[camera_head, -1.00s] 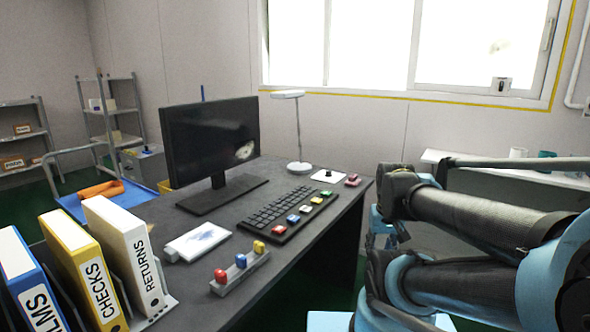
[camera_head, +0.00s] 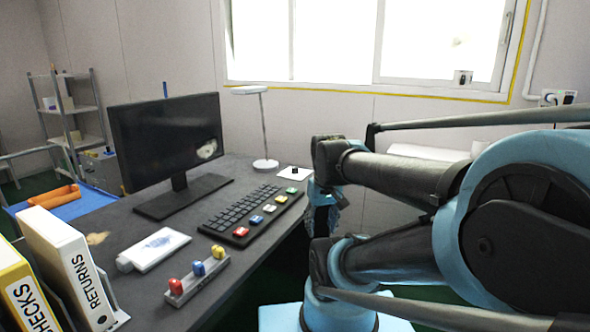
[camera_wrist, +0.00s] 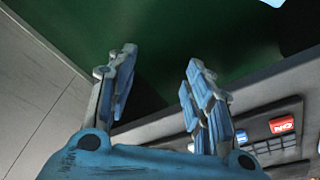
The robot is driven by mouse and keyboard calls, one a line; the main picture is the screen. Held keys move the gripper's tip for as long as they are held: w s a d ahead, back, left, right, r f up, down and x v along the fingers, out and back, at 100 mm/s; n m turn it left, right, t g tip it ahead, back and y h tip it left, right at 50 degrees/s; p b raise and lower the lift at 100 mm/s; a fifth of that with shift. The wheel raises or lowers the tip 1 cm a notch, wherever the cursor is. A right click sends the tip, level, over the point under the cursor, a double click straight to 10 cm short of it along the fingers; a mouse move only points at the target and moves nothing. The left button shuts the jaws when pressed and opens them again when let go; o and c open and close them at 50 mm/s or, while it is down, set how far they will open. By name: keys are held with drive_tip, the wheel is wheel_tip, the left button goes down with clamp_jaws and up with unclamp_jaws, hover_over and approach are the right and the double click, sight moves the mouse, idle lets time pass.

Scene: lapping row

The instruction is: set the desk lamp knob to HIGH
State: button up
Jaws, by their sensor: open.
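The desk lamp (camera_head: 264,130) stands at the far end of the dark desk, with a white round base, thin pole and flat white head. A small black knob (camera_head: 294,170) sits on a white plate (camera_head: 287,176) in front of its base. The knob's markings and setting are too small to read. My gripper (camera_wrist: 162,62) is open and empty in the wrist view, its blue fingers apart over the green floor beside the desk edge. In the head view, my arm reaches in from the right, beside the desk's right edge. The knob is not visible in the wrist view.
A keyboard (camera_head: 238,209) with coloured keys, a block with red, blue and yellow knobs (camera_head: 198,268), a white box (camera_head: 155,250) and a monitor (camera_head: 167,140) stand on the desk. Binders (camera_head: 62,265) are at front left. A red key (camera_wrist: 281,126) shows in the wrist view.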

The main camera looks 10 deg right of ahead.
drive_tip(key=w+r+n, duration=0.3)
drive_tip(key=w+r, duration=0.7)
drive_tip(key=w, duration=0.1)
drive_tip(key=w+r+n+g, duration=0.1)
drive_tip(key=w+r+n, duration=0.35)
drive_tip(key=w, duration=0.85)
drive_tip(key=n+g, duration=0.1)
drive_tip(key=n, duration=0.4)
hover_over(296, 167)
drive_tip(key=shift+m, duration=0.25)
drive_tip(key=f, duration=1.6)
drive_tip(key=shift+a+f, duration=0.2)
drive_tip(key=shift+f, duration=0.05)
drive_tip(key=c, duration=1.1)
drive_tip(key=shift+s+d, duration=0.1)
